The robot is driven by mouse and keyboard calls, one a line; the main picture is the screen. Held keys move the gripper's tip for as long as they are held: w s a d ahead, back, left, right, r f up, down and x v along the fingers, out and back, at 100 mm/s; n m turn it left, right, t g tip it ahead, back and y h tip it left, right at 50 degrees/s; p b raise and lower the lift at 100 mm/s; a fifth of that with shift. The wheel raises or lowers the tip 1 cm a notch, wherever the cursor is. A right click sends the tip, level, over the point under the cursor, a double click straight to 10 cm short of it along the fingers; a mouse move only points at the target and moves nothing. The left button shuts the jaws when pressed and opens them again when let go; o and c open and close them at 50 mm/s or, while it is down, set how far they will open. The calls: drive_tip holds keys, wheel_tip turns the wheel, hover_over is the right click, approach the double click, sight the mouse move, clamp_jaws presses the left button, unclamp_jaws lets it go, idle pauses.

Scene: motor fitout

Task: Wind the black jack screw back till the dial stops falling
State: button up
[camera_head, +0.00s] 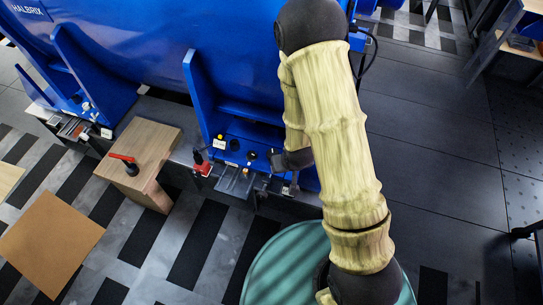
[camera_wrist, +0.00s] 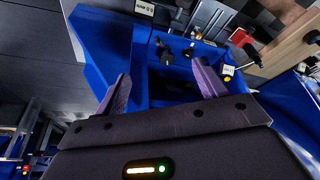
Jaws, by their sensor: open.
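My gripper (camera_head: 284,160) is low beside the right foot of the blue motor, partly hidden by my arm. In the wrist view my gripper (camera_wrist: 162,70) is open, its two dark fingers apart with nothing held between them. A black screw-like knob (camera_wrist: 166,57), possibly the jack screw, stands on the blue foot just beyond the gap between the fingertips. A second dark round part (camera_wrist: 187,53) is to its right. In the head view a dark round part (camera_head: 252,156) shows left of my gripper. I cannot make out a dial face or its reading.
The blue motor (camera_head: 130,45) fills the back, with upright ribs beside the feet. A red-and-black tool (camera_head: 201,166) is left of my gripper. A green round top (camera_head: 280,270) is in front.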

drive_tip(key=s+d+r, duration=0.2)
drive_tip(key=d+r, duration=0.1)
drive_tip(key=r, duration=0.4)
drive_tip(key=s+d+r+m+g, duration=0.1)
drive_tip(key=s+d+r, duration=0.2)
drive_tip(key=r, duration=0.4)
drive_tip(key=s+d+r+m, duration=0.1)
drive_tip(key=s+d+r, duration=0.1)
drive_tip(key=r, duration=0.5)
drive_tip(key=shift+s+d+h, duration=0.35)
drive_tip(key=shift+d+h, duration=0.05)
drive_tip(key=shift+d, duration=0.1)
drive_tip(key=shift+w, duration=0.1)
